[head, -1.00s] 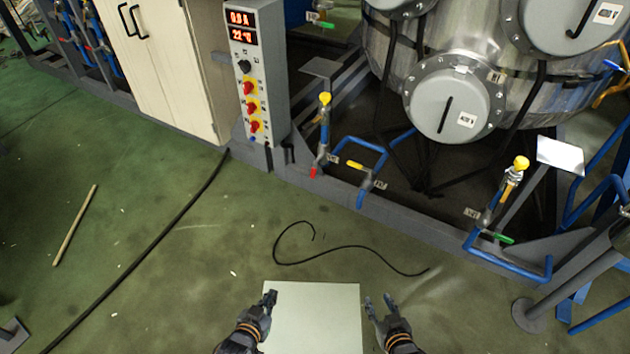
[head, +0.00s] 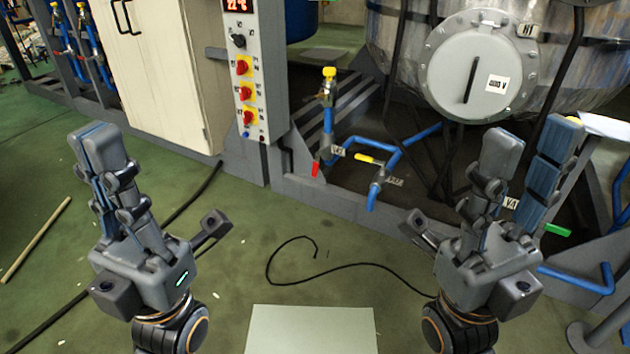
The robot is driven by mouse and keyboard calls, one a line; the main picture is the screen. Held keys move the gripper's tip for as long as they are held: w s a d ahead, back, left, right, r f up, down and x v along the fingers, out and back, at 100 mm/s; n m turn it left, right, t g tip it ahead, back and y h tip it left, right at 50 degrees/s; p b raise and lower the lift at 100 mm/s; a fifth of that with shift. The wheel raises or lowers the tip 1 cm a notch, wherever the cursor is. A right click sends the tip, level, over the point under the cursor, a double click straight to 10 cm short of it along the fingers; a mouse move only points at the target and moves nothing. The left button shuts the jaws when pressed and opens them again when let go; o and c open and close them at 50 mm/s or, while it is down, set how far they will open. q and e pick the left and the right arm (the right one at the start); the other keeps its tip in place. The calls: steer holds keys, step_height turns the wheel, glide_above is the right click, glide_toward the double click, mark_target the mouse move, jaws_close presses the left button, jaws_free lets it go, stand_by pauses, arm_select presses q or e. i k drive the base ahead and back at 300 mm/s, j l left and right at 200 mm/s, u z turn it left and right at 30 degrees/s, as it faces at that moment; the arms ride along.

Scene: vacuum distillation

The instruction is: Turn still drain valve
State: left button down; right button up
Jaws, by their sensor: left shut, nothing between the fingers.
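Small valves sit on blue pipes along the frame under the steel vessel (head: 390,45). One has a yellow handle (head: 366,158) above a downturned outlet. Another has a red handle (head: 315,168), hanging down below a yellow-capped fitting (head: 329,75). A green handle (head: 557,230) shows at the right, its valve partly hidden behind my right gripper. Which is the still drain valve, I cannot tell. My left gripper (head: 97,146) is raised in front of the cabinet, shut and empty. My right gripper (head: 530,142) is raised, fingers spread apart, holding nothing, left of the green handle in the picture.
A control box (head: 245,85) with red knobs stands beside the beige cabinet (head: 165,85). A grey frame beam (head: 345,200) runs along the vessel's front. A black cable (head: 350,266) lies on the green floor between my arms. A stick (head: 35,240) lies at the left.

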mark_target(316, 164)
steer(key=i+j, duration=0.2)
steer(key=j, duration=0.15)
steer(key=i+j+z, duration=0.15)
steer(key=i+j, duration=0.25)
steer(key=j, duration=0.3)
steer(key=i+j+z, duration=0.15)
steer(key=j, duration=0.2)
steer(key=i+j, duration=0.25)
steer(key=j, duration=0.15)
steer(key=i+j+z, duration=0.1)
steer(key=j, duration=0.3)
steer(key=i+j+z, duration=0.1)
steer(key=j, duration=0.3)
steer(key=i+j, duration=0.25)
steer(key=j, duration=0.15)
steer(key=z, duration=0.05)
